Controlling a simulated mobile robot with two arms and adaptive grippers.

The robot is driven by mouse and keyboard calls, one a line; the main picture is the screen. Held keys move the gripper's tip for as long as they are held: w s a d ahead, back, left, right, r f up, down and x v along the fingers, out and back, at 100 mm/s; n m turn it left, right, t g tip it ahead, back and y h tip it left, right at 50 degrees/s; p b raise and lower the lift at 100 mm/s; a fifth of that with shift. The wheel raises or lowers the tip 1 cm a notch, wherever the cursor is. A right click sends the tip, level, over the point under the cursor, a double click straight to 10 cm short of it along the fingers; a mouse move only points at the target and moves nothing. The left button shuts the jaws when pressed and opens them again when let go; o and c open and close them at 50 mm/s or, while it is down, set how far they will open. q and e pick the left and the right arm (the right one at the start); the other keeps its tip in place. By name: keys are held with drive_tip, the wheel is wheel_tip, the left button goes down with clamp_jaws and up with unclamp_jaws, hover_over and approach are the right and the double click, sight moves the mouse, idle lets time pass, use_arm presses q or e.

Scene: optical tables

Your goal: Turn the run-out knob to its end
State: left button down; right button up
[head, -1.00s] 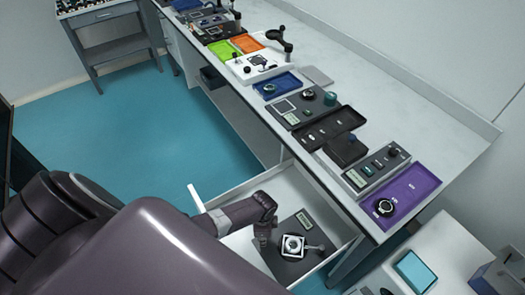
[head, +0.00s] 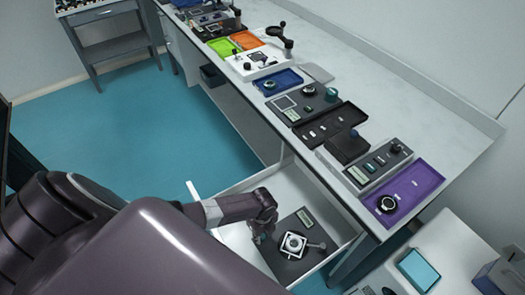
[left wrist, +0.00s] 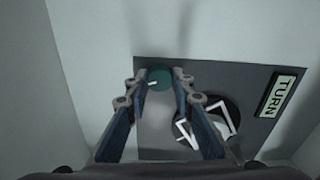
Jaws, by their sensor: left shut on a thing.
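The run-out knob (left wrist: 159,78) is a small round teal knob with a white mark, on a dark grey plate (left wrist: 215,83) that has a TURN label (left wrist: 280,95). My left gripper (left wrist: 160,76) is shut on the knob, one finger on each side. In the head view, my left gripper (head: 262,232) reaches down into an open white drawer (head: 236,184) at the left end of the plate (head: 288,262). It hides most of the knob there. A white square-framed dial (head: 293,244) sits beside it on the plate. My right gripper is not in view.
The drawer's walls stand close around the plate. Above it, the bench (head: 420,125) holds a purple tray (head: 420,184), a grey device (head: 368,168) and several other trays and instruments. The teal floor (head: 150,125) is clear at left.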

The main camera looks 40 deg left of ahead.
sight(262, 236)
use_arm(q)
drive_tip(key=shift+m+b, duration=0.3)
drive_tip(key=shift+m, duration=0.7)
drive_tip(key=shift+a, duration=0.1)
drive_tip(key=c, duration=1.7)
unclamp_jaws()
drive_tip(key=shift+o, duration=0.2)
wheel_tip(262, 236, up, 12)
